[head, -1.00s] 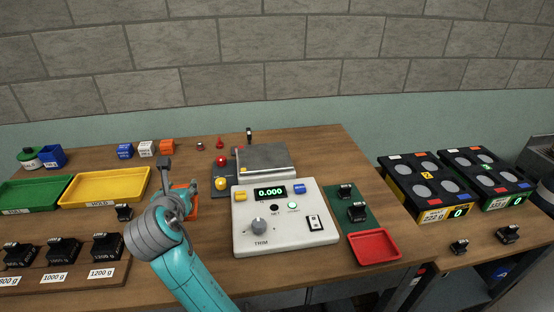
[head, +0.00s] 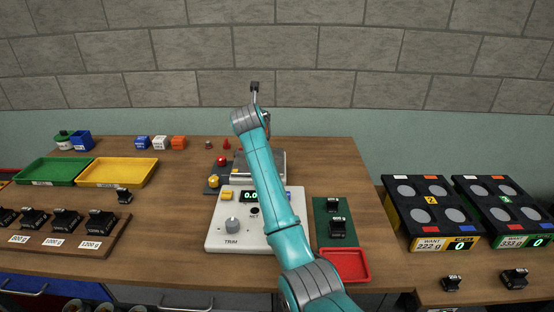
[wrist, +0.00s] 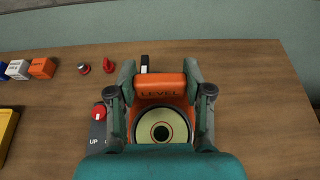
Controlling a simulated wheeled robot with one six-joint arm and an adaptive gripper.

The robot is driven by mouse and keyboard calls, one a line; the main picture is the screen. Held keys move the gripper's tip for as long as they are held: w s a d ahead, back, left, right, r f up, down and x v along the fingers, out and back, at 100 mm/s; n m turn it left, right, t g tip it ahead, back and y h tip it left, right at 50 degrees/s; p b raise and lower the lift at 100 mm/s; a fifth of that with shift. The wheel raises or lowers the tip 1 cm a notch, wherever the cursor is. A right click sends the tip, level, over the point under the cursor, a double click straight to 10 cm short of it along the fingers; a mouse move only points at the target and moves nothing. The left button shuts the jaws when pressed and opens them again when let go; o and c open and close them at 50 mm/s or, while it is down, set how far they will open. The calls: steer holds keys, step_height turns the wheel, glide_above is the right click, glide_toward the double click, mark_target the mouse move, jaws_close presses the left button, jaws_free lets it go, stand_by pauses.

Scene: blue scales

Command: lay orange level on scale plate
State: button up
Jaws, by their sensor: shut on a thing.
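The orange level (wrist: 161,90), marked LEVEL with a round pale bubble vial, is between the fingers of my gripper (wrist: 160,78) in the wrist view. The gripper is shut on it, a finger on each side. In the head view my arm reaches over the scale and hides the gripper and level. The grey scale plate (head: 277,162) shows on both sides of my arm there. In the wrist view the plate is hidden behind the gripper and level, so I cannot tell the gap between level and plate.
The scale's white console (head: 227,240) stands in front, its display partly covered by my arm. A red button (wrist: 99,113) and small red piece (wrist: 109,65) are left of the gripper. A red tray (head: 345,265) lies front right. Table right of the plate is bare.

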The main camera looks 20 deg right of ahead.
steer(key=shift+d+f, duration=0.2)
steer(key=shift+f, duration=0.15)
step_height(320, 180, down, 4)
steer(key=shift+d+r, duration=0.1)
steer(key=shift+r, duration=0.05)
steer(key=shift+f, duration=2.75)
steer(key=shift+f, duration=0.1)
steer(key=o, duration=1.2)
